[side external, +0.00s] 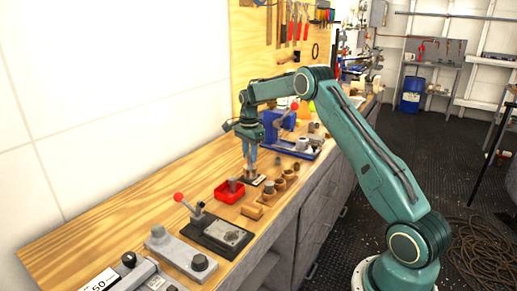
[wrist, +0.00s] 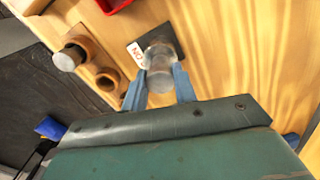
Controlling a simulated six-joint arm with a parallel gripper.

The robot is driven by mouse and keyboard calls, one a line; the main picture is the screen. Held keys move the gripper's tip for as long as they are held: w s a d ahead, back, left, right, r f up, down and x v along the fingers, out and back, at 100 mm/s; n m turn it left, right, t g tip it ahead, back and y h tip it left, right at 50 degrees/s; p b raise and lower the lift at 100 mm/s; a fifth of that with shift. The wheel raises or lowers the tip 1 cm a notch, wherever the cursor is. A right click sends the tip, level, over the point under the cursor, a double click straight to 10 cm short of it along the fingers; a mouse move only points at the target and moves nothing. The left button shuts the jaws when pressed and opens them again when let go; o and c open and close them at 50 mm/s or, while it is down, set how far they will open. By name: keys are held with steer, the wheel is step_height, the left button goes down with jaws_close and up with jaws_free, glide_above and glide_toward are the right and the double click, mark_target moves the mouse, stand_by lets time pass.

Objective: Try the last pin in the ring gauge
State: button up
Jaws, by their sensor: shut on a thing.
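My gripper (wrist: 160,84) has its blue fingers closed on a smooth grey pin (wrist: 160,78). In the side view my gripper (side external: 250,158) points down over a small dark plate (side external: 255,181) on the bench. I cannot make out the ring gauge for certain; the pin and fingers cover part of the plate.
A red tray (side external: 222,195) with a grey piece in it is beside the plate. A red-knobbed fixture (side external: 226,234) is nearer the camera.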

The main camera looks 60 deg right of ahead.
stand_by(0.3)
steer(key=shift+r, duration=1.65)
